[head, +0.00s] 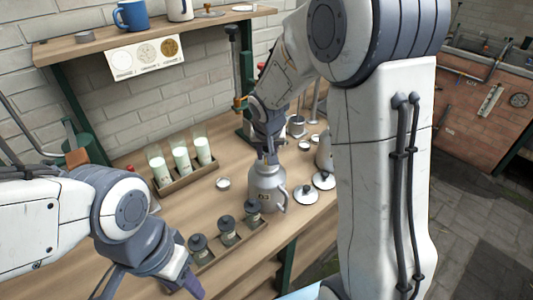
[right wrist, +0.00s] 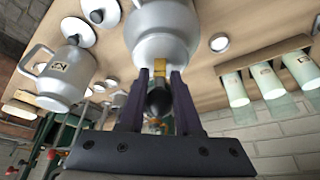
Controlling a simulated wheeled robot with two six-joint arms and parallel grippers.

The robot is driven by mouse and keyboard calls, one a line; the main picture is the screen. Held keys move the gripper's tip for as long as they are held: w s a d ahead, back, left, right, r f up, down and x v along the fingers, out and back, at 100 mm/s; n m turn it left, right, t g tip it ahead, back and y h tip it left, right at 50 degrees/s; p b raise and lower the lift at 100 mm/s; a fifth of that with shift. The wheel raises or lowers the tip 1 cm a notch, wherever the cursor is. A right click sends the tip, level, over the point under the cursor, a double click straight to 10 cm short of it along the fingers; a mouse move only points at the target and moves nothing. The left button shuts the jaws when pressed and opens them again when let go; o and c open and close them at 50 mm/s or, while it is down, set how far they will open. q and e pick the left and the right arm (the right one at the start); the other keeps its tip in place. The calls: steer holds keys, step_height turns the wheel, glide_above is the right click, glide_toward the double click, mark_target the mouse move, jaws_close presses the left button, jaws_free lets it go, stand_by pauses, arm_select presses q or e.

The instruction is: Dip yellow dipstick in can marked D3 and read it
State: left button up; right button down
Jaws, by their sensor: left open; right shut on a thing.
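A grey metal can (head: 266,188) with a label that seems to read D3 stands on the bench with its lid off. My right gripper (head: 270,155) is right above its mouth, pointing down. In the right wrist view the right gripper (right wrist: 161,85) is shut on the yellow dipstick (right wrist: 160,68), with the can (right wrist: 165,35) just beyond. The dipstick's lower end is hidden, so I cannot tell how far it is inside the can. My left gripper (head: 180,285) is open and empty at the bench's front edge, low in the head view.
Two lids (head: 305,194) lie right of the can. Another can (head: 324,152) is partly behind my right arm; its label shows in the right wrist view (right wrist: 58,67). Milk glasses (head: 181,157) stand in a rack at the back. Dark-lidded jars (head: 227,226) stand in front. A shelf (head: 90,44) hangs above.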

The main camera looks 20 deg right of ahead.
step_height(320, 180, up, 19)
steer(key=p, duration=1.5)
stand_by(0.4)
